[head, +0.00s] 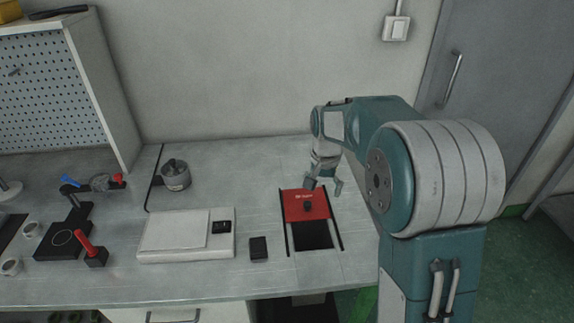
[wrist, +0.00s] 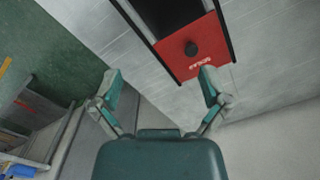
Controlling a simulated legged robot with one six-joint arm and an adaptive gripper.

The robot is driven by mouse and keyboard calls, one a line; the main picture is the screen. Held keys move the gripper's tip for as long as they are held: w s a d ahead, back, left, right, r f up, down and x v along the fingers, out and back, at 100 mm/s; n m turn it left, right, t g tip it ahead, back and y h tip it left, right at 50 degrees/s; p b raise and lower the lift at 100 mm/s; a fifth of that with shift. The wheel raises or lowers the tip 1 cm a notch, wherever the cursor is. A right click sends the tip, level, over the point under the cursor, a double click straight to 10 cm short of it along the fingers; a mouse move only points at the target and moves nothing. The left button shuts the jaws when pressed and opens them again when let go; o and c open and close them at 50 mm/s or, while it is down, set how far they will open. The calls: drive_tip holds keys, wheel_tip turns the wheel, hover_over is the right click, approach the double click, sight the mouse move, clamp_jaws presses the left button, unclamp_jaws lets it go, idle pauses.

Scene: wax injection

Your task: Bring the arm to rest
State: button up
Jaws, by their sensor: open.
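My gripper (head: 324,186) is above the back edge of a red-lidded device (head: 305,205) on the workbench, its fingers spread and nothing between them. In the wrist view my gripper (wrist: 160,82) is open, with the red plate (wrist: 190,50) and its black knob (wrist: 191,48) beyond the fingertips. The right fingertip overlaps the plate's edge in that view; I cannot tell whether it touches. My arm reaches out from the right and bends down over the bench.
The bench (head: 215,285) also bears a white flat device (head: 170,256), a small black block (head: 258,248), a metal pot (head: 175,175) and a red-handled tool (head: 90,250). A pegboard cabinet (head: 35,95) stands at the left. A grey door (head: 490,70) is behind my arm.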

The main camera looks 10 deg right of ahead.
drive_tip(key=s+r+n+t, duration=0.3)
drive_tip(key=s+r, duration=0.8)
drive_tip(key=s, duration=0.2)
drive_tip(key=s+n+t, duration=0.2)
drive_tip(key=s+n, duration=0.1)
drive_tip(key=s, duration=1.1)
drive_tip(key=shift+s+t, duration=0.2)
drive_tip(key=shift+t, duration=0.1)
